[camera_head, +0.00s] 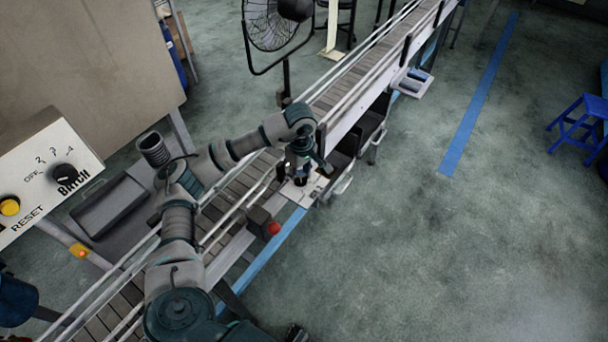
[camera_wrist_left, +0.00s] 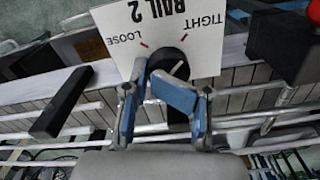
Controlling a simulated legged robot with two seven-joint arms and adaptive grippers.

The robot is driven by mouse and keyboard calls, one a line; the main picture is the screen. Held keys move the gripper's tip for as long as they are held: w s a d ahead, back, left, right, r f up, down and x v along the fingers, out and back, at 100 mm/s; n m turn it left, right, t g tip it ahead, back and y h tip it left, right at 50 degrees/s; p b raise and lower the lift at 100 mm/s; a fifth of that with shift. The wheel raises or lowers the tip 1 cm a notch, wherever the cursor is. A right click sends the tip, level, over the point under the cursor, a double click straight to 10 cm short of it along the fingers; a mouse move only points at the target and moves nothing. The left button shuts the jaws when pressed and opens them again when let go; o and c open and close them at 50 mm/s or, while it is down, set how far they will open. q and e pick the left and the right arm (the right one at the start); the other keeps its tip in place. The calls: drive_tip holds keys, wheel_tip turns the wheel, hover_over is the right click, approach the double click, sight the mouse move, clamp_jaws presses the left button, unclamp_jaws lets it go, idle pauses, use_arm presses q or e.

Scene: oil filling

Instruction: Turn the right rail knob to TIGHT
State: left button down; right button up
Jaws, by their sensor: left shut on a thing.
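The white RAIL 2 plate (camera_wrist_left: 165,25) shows upside down in the left wrist view, with TIGHT at the right and LOOSE at the left, each with a red mark. The black rail knob (camera_wrist_left: 181,70) sits at its edge, with a pale pointer line slanting up to the right. The exact setting is hard to read. My left gripper (camera_wrist_left: 153,76) is shut on the knob, its blue fingers partly covering it. In the head view my left gripper (camera_head: 301,170) is over the plate (camera_head: 304,192) on the conveyor's side. My right gripper cannot be made out clearly.
The conveyor (camera_head: 345,84) runs diagonally with metal rails along it. A red button on a dark box (camera_head: 260,221) stands near my left gripper. A fan (camera_head: 272,25) is behind, and a BATCH control panel (camera_head: 45,180) is at the left.

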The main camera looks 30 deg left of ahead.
use_arm(q)
drive_tip(key=m, duration=0.2)
drive_tip(key=b, duration=0.1)
drive_tip(key=shift+s+f+m, duration=0.25)
drive_tip(key=shift+m, duration=0.15)
drive_tip(key=shift+d+r+m+b, duration=0.15)
drive_tip(key=shift+m+b, duration=0.15)
drive_tip(key=shift+m, duration=0.4)
drive_tip(key=shift+d+m+b, duration=0.1)
drive_tip(key=shift+m+b, duration=0.15)
drive_tip(key=shift+m, duration=0.45)
drive_tip(key=shift+r+m, duration=0.1)
drive_tip(key=shift+m, duration=0.2)
drive_tip(key=shift+r, duration=0.1)
drive_tip(key=shift+a, duration=0.1)
use_arm(e)
drive_tip(key=w+r, duration=0.3)
drive_tip(key=w, duration=0.3)
drive_tip(key=shift+a+r, duration=0.15)
drive_tip(key=shift+a, duration=0.1)
drive_tip(key=shift+w, duration=0.1)
